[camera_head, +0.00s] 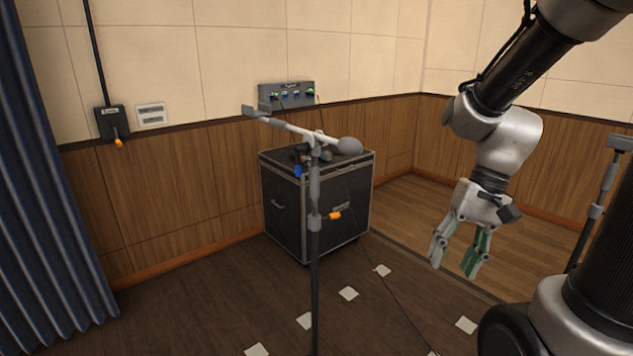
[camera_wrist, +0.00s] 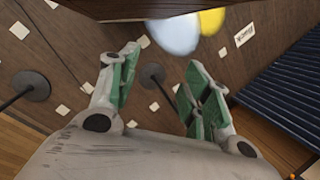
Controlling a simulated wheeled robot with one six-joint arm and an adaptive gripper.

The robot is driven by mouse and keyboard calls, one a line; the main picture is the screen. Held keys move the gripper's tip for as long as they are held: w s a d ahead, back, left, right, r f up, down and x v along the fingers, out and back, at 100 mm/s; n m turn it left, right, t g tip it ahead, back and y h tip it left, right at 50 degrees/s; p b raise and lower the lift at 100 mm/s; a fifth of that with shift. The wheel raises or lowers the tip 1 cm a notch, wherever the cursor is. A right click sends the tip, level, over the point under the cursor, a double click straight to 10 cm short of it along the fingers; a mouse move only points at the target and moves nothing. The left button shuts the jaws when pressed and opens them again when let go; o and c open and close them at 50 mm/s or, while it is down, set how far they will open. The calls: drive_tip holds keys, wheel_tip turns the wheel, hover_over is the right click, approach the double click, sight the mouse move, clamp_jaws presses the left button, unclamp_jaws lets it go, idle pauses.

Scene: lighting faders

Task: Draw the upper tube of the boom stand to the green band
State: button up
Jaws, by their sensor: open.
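The boom stand (camera_head: 314,265) stands upright in the middle of the head view, with a dark lower tube. Its grey upper tube (camera_head: 315,185) rises from a collar (camera_head: 315,222) with an orange knob (camera_head: 335,215). A tilted boom (camera_head: 290,127) crosses the top, with a rounded grey weight at its right end. I cannot make out a green band on the tube. My gripper (camera_head: 453,266) hangs open and empty, pointing down, well to the right of the stand. Its green-padded fingers (camera_wrist: 162,72) are apart in the wrist view, with a round dark base on the floor beyond.
A black flight case (camera_head: 285,215) stands behind the boom stand. A second stand (camera_head: 598,200) is at the right edge. A fader box (camera_head: 287,95) is on the back wall. A blue curtain (camera_head: 45,200) hangs at left. Open floor with pale patches lies between stand and gripper.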

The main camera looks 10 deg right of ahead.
drive_tip(key=w+a+f+m+y, duration=0.5)
drive_tip(key=w+a+m+y, duration=0.15)
drive_tip(key=a, duration=0.45)
drive_tip(key=m+t+y, duration=0.3)
drive_tip(key=m+t, duration=1.1)
drive_tip(key=m, duration=0.3)
approach(318, 183)
drive_tip(key=x, duration=0.5)
drive_tip(key=shift+n, duration=0.25)
drive_tip(key=x, duration=0.6)
drive_tip(key=shift+w+a+f, duration=0.1)
drive_tip(key=shift+w+f, duration=0.05)
drive_tip(key=shift+w, duration=0.1)
clamp_jaws()
